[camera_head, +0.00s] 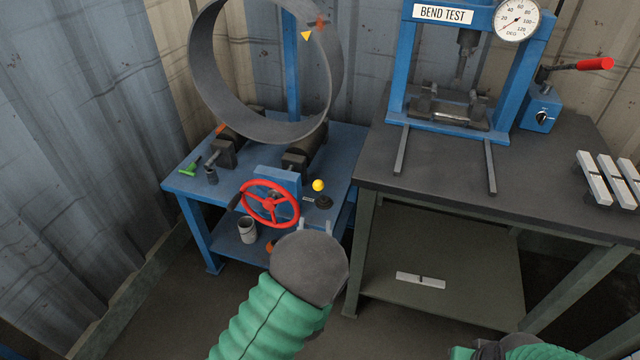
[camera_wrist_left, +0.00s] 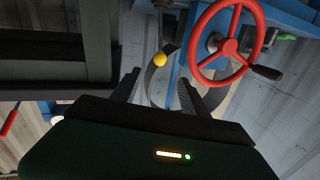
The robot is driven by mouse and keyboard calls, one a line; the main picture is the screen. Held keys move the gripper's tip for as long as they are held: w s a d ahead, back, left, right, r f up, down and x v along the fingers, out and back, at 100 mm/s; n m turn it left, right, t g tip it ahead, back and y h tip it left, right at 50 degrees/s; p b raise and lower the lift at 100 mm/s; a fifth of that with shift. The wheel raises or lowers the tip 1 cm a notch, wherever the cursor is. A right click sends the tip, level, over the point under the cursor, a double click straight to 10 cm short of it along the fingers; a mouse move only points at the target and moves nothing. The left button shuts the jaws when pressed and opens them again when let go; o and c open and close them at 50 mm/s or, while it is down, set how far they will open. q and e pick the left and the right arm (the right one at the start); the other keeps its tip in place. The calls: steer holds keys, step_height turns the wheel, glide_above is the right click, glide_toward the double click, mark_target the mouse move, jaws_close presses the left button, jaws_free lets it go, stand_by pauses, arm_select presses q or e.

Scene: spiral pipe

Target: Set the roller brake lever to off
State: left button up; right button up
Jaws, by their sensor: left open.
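The roller brake lever (camera_head: 318,186) has a yellow ball knob and stands by a round black base (camera_head: 323,202) on the blue roller stand, right of the red handwheel (camera_head: 270,204). In the left wrist view the yellow knob (camera_wrist_left: 160,60) shows beyond the fingertips, roughly in line with the gap. My left gripper (camera_head: 316,225) is open and empty, just in front of and below the lever, apart from it; its fingers also show in the left wrist view (camera_wrist_left: 160,88). My right arm shows at the bottom right; its fingers cannot be made out.
A large grey pipe ring (camera_head: 200,70) rests on the rollers. A grey cup (camera_head: 247,230) sits on the lower shelf. The dark bench (camera_head: 450,185) with the bend-test press (camera_head: 400,75) stands close on the right. A green-handled tool (camera_head: 190,170) is on the stand's left.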

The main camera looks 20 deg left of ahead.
mark_target(318, 190)
arm_select(q)
steer(key=b+x, duration=0.2)
steer(key=x, duration=1.4)
steer(key=shift+b, duration=0.35)
steer(key=shift+s, duration=0.1)
jaws_close()
